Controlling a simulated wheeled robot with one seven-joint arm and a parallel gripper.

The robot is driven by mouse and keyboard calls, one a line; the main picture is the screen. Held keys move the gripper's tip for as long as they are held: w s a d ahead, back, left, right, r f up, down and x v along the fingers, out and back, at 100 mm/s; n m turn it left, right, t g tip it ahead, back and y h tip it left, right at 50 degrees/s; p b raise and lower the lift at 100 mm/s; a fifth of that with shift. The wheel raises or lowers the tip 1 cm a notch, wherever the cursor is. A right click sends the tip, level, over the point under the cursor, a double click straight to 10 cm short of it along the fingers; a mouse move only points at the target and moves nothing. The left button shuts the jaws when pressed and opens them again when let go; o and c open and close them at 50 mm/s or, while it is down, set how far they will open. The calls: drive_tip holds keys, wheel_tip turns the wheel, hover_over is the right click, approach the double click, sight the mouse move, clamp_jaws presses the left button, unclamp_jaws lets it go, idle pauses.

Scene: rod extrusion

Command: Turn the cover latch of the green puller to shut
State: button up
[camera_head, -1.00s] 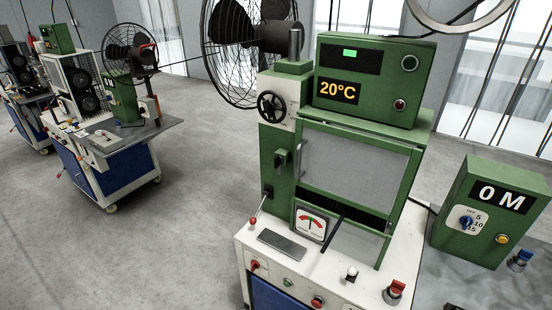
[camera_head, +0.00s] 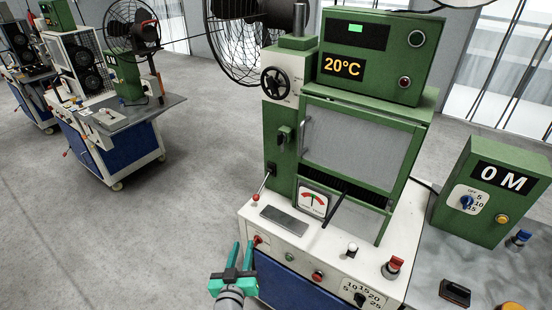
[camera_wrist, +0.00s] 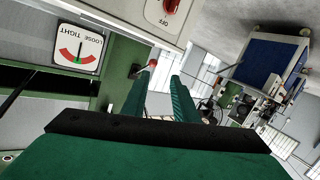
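The green puller (camera_head: 278,101) stands right of centre in the head view. Its grey mesh cover (camera_head: 355,136) looks closed against the front, with a pale handle (camera_head: 306,133) at its left edge. A dark green latch-like knob (camera_head: 285,136) sits on the left column, beside the cover; its exact turn is too small to tell. My gripper (camera_head: 241,248) is at the bottom, in front of the puller's left corner and well below the knob. Its teal fingers are apart and empty, also in the wrist view (camera_wrist: 157,92). The knob cannot be made out in the wrist view.
A green meter box (camera_head: 491,200) stands at right. Another machine bench (camera_head: 125,155) is at left, with open floor between.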

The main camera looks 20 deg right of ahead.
drive_tip(key=w+d+r+m+g+h, duration=0.1)
drive_tip(key=w+d+r+m+h, duration=0.1)
drive_tip(key=w+r, duration=0.3)
drive_tip(key=w+d+r+m+h, duration=0.2)
drive_tip(key=w+r, duration=0.2)
drive_tip(key=r, duration=0.4)
drive_tip(key=m+g+h, duration=0.3)
drive_tip(key=m+h, duration=0.1)
approach(279, 136)
drive_tip(key=x, duration=0.8)
drive_tip(key=shift+w+a, duration=0.1)
drive_tip(key=shift+w, duration=0.4)
drive_tip(key=shift+s+d, duration=0.2)
drive_tip(key=shift+d, duration=0.35)
drive_tip(key=shift+s+d+m, duration=0.1)
drive_tip(key=shift+m, duration=0.2)
clamp_jaws()
